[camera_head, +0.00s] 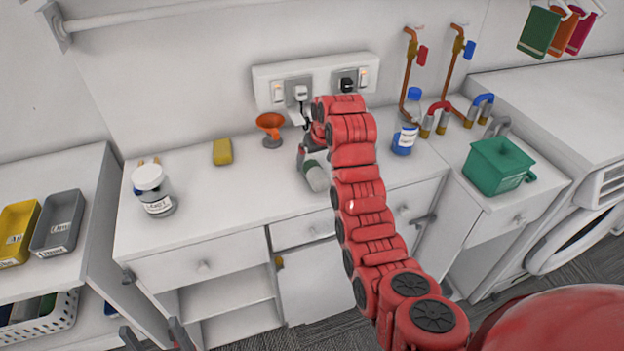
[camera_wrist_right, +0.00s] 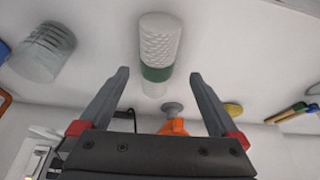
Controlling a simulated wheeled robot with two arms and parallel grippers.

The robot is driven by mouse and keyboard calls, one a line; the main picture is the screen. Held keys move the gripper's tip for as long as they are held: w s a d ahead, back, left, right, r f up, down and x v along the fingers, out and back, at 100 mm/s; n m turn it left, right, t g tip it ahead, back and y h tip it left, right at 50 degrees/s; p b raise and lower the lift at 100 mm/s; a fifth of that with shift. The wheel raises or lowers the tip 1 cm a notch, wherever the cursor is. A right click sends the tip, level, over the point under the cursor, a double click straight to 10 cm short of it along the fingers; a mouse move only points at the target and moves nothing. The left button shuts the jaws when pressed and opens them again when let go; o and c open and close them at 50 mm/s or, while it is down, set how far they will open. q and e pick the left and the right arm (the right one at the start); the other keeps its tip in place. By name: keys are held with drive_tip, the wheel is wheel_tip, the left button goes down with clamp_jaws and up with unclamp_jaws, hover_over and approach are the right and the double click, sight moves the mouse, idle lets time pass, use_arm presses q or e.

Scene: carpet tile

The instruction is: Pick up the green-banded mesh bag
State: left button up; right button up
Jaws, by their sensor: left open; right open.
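The green-banded mesh bag (camera_head: 316,177) is a white, netted cylinder lying on the white counter, below the wall sockets. In the right wrist view the bag (camera_wrist_right: 160,40) shows its white mesh and a green band near one end. My right gripper (camera_head: 303,160) is over the counter at the bag, partly hidden by my red arm. In the wrist view my right gripper (camera_wrist_right: 160,75) is open, with the banded end appearing between its fingertips and gaps on both sides. I cannot tell their depth difference. My left gripper (camera_head: 153,338) is open and empty at the lower left, far from the bag.
An orange funnel (camera_head: 270,127) stands close left of the bag, with a yellow sponge (camera_head: 222,152) and a jar (camera_head: 154,190) farther left. A blue-labelled bottle (camera_head: 405,135) and a green container (camera_head: 497,166) are to the right. The counter's front left is clear.

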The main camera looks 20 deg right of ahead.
sight(314, 166)
drive_tip(key=shift+w+f, duration=0.15)
drive_tip(key=shift+f, duration=0.1)
drive_tip(key=shift+w, duration=0.1)
drive_tip(key=p+x, duration=0.1)
drive_tip(key=x, duration=0.1)
drive_tip(key=p+x, duration=0.2)
drive_tip(key=shift+d+f, duration=0.1)
drive_tip(key=shift+d, duration=0.1)
drive_tip(key=shift+w+f, duration=0.2)
drive_tip(key=shift+f, duration=0.15)
drive_tip(key=c, duration=1.4)
drive_tip(key=shift+c, duration=0.2)
